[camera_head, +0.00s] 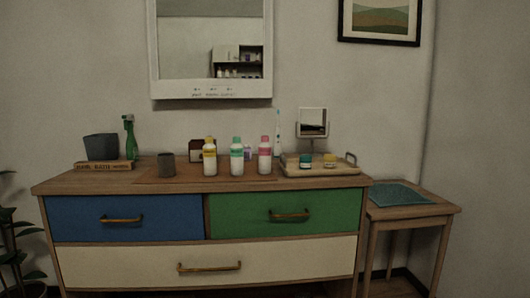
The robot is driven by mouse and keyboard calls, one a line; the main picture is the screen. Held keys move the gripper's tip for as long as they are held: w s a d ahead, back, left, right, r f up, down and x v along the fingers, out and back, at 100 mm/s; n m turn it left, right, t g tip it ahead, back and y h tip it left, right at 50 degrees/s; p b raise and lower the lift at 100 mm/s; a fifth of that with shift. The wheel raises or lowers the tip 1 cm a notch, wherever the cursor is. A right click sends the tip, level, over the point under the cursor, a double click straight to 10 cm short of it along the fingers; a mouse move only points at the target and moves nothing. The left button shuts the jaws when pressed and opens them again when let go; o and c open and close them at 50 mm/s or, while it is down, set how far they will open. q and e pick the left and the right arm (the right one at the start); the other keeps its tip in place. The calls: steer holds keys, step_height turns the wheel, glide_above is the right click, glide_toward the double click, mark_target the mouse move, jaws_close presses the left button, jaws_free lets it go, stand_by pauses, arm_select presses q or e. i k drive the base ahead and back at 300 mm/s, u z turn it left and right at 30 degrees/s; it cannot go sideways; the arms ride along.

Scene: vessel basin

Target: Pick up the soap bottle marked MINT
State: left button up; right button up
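Three white bottles with coloured caps and label bands stand upright in a row on the dresser top. The left one is the yellow-capped bottle (210,160), the middle one is the pale green-capped bottle (236,160), and the right one is the pink-capped bottle (264,157). Small gaps separate them. The writing on their labels is too small to read, so I cannot confirm the word MINT on any of them. Neither of my grippers shows in the head view.
The bottles stand on a brown mat (160,178) on the dresser (60,184). A dark cup (166,165) is left of them. A tray (320,171) with jars and a small mirror (313,122) is right. A green spray bottle (130,140) stands far left. The front strip is clear.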

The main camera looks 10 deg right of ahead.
mark_target(237, 167)
steer(key=u, duration=0.45)
steer(key=k, duration=0.55)
steer(key=i, duration=0.35)
steer(key=z, duration=0.65)
steer(key=i, duration=0.9)
steer(key=u, duration=0.75)
steer(key=i, duration=0.55)
steer(key=u, duration=0.5)
